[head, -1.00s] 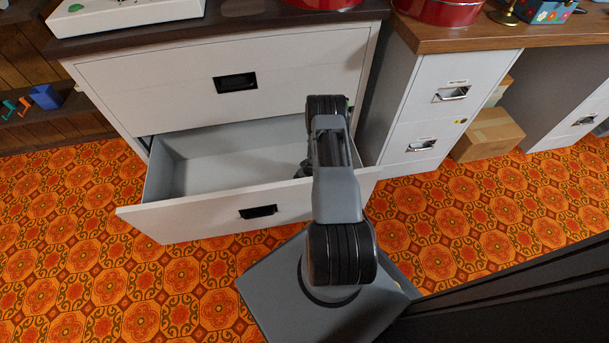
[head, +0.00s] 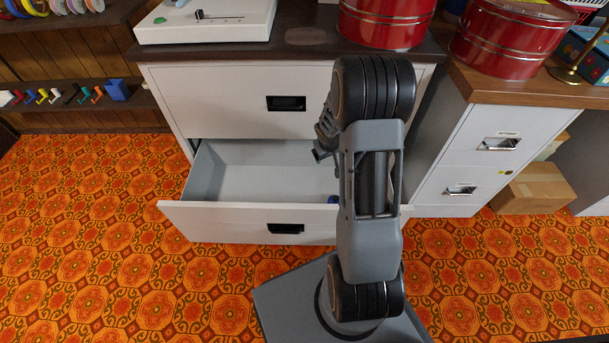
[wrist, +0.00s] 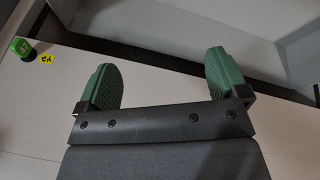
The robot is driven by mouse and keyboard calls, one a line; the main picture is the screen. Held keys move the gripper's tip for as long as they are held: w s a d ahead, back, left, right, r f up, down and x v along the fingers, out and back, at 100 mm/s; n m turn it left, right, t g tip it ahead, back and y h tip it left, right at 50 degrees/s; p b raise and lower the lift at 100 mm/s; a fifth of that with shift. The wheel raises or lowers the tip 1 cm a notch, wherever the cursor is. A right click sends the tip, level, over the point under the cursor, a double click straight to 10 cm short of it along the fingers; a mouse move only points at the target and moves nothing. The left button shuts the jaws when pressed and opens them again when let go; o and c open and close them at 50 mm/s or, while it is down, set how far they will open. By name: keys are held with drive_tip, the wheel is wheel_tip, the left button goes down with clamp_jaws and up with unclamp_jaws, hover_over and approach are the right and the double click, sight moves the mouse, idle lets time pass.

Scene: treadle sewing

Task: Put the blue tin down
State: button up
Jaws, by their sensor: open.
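A small blue thing (head: 333,199), likely the blue tin, shows inside the open lower drawer (head: 215,172), close behind its front panel. My arm hides most of it, so I cannot tell how it lies. My gripper (wrist: 163,65) is open, with two green fingers wide apart and nothing between them in the wrist view. The tin does not show in the wrist view. In the head view my arm stands in front of the drawer's right part, and the fingers cannot be made out clearly.
The left of the drawer is bare. Red round tins (head: 388,22) (head: 508,40) stand on the cabinet top and the desk. A cardboard box (head: 535,190) sits on the floor at right. A green block (wrist: 20,47) shows beside a yellow label in the wrist view.

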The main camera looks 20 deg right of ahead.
drive_tip(key=s+a+r, duration=0.7)
drive_tip(key=a+r, duration=0.3)
drive_tip(key=r, duration=0.3)
drive_tip(key=s+a+r+y, duration=0.2)
drive_tip(key=s+a+r, duration=0.3)
drive_tip(key=s+a, duration=0.3)
drive_tip(key=s, duration=0.3)
drive_tip(key=shift+g+y, duration=0.4)
drive_tip(key=shift+r, duration=0.15)
